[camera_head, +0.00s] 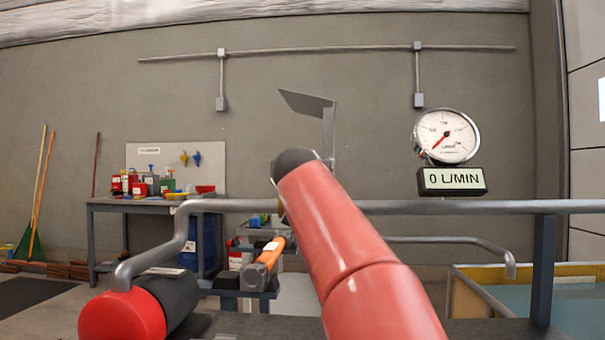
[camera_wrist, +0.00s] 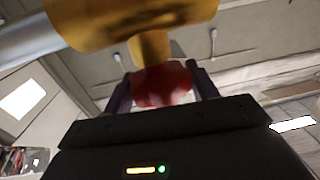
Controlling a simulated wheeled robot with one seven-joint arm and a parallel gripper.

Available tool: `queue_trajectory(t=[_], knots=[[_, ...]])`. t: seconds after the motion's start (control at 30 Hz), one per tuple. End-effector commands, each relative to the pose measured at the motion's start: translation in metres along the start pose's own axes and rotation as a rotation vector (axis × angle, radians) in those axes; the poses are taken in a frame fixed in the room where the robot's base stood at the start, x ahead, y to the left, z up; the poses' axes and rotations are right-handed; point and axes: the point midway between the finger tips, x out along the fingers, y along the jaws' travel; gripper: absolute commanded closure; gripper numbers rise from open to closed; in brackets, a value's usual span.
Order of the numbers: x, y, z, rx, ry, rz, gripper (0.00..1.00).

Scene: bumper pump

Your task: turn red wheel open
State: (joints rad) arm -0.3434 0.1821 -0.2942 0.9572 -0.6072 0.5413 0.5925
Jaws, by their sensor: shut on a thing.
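In the wrist view, the red wheel (camera_wrist: 163,88) sits between the two dark fingers of my gripper (camera_wrist: 162,76). The fingers are shut on its sides. The wheel joins a yellow valve stem and body (camera_wrist: 150,45) on a grey pipe (camera_wrist: 30,38). The wheel's marks and how far it is turned cannot be read. In the head view my red arm hides the wheel and gripper. The round gauge (camera_head: 446,136) has a red needle at the lower left, and the display (camera_head: 451,181) below it reads 0 L/MIN.
A grey pipe (camera_head: 440,207) crosses the head view and bends down to a red and black pump (camera_head: 122,316). A workbench (camera_head: 140,205) with red containers stands at the back left. A yellow-edged blue basin (camera_head: 580,308) is at the lower right.

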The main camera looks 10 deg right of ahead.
Motion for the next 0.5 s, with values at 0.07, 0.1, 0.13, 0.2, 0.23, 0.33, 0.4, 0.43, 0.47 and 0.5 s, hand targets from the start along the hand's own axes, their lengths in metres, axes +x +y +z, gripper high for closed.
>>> queue_trajectory(t=[0.07, 0.1, 0.13, 0.2, 0.23, 0.33, 0.4, 0.43, 0.47, 0.5], knots=[[0.0012, 0.0020, -0.0023, -0.003, -0.006, -0.034, 0.65], [0.0016, 0.0019, -0.0025, -0.002, -0.007, -0.053, 0.65], [0.0016, 0.0011, -0.0027, -0.002, -0.007, -0.069, 0.65], [0.0022, 0.0008, -0.0041, -0.005, -0.009, -0.100, 0.65], [0.0027, -0.0004, -0.0044, -0.005, -0.011, -0.116, 0.65], [0.0036, -0.0021, -0.0060, -0.006, -0.014, -0.161, 0.65], [0.0040, -0.0033, -0.0053, -0.007, -0.017, -0.188, 0.65], [0.0039, -0.0036, -0.0055, -0.007, -0.016, -0.198, 0.65], [0.0036, -0.0042, -0.0055, -0.007, -0.014, -0.206, 0.65], [0.0036, -0.0040, -0.0049, -0.006, -0.014, -0.215, 0.65]])
